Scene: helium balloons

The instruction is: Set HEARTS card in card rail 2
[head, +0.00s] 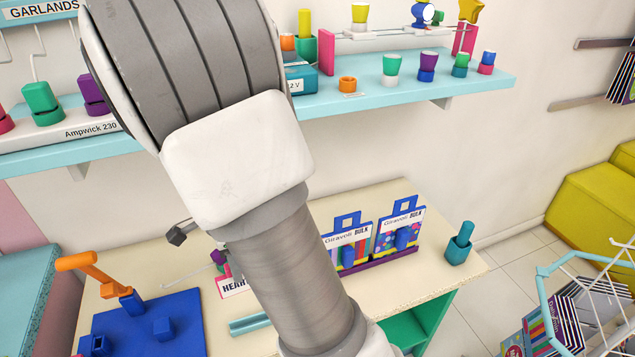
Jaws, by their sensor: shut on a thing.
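A pink piece and a purple knob (218,257) show just above the card. I cannot tell whether the card is held or resting on something. A teal rail-like strip (249,323) lies on the worktable below the card, partly hidden by my arm. I cannot tell which rail it is. My gripper and its fingertips are not visible; my arm fills the middle of the view.
A blue board with an orange lever (150,325) lies on the worktable (430,285) at left. Two "Giravolt BULK" packs (347,237) stand in a purple base. A teal cup with a peg (459,245) is at right. A light-blue shelf (420,95) with several small parts hangs above.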

